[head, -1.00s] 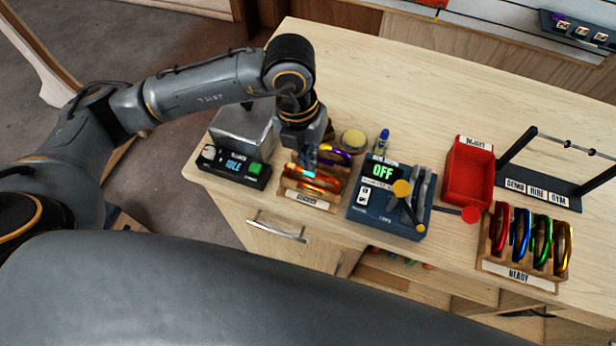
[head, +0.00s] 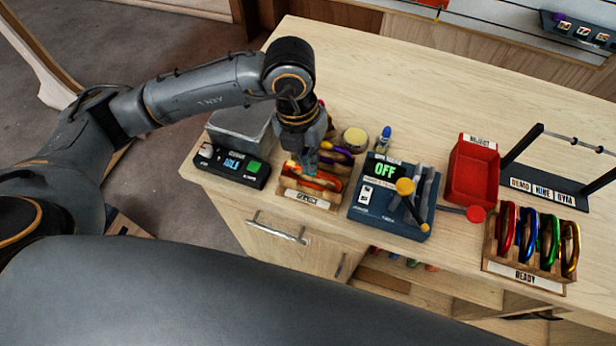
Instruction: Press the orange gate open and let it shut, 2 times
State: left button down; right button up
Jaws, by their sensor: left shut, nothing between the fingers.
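An orange carabiner (head: 322,183) lies in a wooden holder (head: 304,198) with a white label on its front. A purple carabiner (head: 337,154) sits behind it. My left gripper (head: 304,170) is shut and empty, pointing down at the left part of the orange carabiner. Its fingertips seem to touch or hover just over it; I cannot tell which, nor whether the gate is pushed in. The gripper hides part of the holder. My right gripper is not in view.
Left of the holder is a black box (head: 230,167) with a green button. To the right stand a blue device (head: 376,215) reading OFF, a red bin (head: 473,172) and a READY rack (head: 520,270) with several carabiners. The table's back middle is clear.

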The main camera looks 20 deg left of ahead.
pick_arm(q)
jog(key=shift+s+f+b, duration=0.1)
jog(key=shift+f+b, duration=0.25)
jog(key=shift+f, duration=0.2)
jog(key=shift+r+p, duration=1.25)
jog(key=shift+r, duration=0.8)
jog(key=shift+r+p, duration=0.8)
jog(key=shift+r, duration=0.8)
jog(key=shift+f, duration=0.15)
